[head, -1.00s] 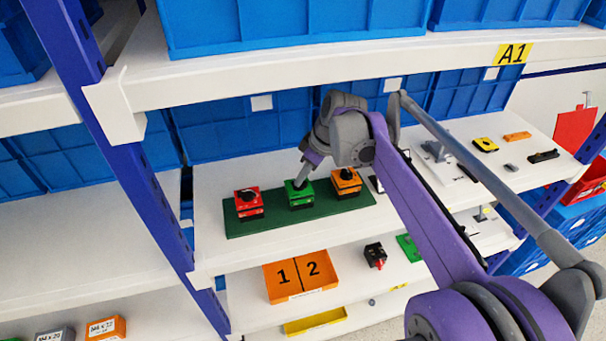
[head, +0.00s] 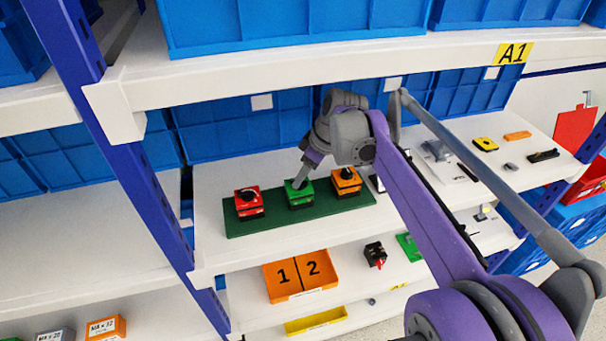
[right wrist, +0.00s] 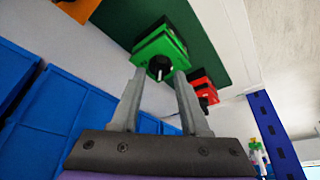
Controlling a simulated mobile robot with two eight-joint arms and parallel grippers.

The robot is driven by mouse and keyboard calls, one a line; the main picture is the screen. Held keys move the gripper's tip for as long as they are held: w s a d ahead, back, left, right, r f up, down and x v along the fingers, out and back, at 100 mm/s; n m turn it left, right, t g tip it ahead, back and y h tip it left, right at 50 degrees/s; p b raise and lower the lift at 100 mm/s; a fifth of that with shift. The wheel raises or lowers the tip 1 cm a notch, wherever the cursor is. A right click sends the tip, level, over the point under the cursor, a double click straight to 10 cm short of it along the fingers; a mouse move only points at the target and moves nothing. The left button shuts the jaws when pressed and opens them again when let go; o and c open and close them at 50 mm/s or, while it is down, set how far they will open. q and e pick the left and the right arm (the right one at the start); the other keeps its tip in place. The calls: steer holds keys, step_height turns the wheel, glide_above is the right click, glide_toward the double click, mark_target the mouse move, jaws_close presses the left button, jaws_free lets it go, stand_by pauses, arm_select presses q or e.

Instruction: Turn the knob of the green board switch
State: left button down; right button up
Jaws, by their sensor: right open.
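The green switch (head: 299,196) sits in the middle of a dark green board (head: 270,220) on the shelf, between a red switch (head: 249,204) and an orange switch (head: 346,182). My right gripper (head: 298,184) is at the top of the green switch and covers its knob in the head view. In the right wrist view, the green switch (right wrist: 160,48) has a round black knob (right wrist: 160,67) with a white mark. The open fingers of my right gripper (right wrist: 156,80) stand on either side of the knob. I cannot tell whether they touch it. My left gripper is not in view.
The red switch (right wrist: 204,88) is close beside the right finger in the wrist view. Blue bins (head: 240,125) line the back of the shelf. The upper shelf edge (head: 300,75) runs above my arm. An orange tray (head: 300,275) lies on the shelf below.

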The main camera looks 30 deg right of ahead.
steer(key=v, duration=0.4)
steer(key=shift+r, duration=0.2)
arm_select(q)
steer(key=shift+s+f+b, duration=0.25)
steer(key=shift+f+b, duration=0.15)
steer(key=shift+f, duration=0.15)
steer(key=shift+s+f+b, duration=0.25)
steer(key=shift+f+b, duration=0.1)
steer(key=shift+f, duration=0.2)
arm_select(e)
steer(key=s+d, duration=0.6)
steer(key=s, duration=0.4)
steer(key=shift+s+d+r, duration=0.15)
steer(key=shift+s+d, duration=0.05)
steer(key=shift+d, duration=0.1)
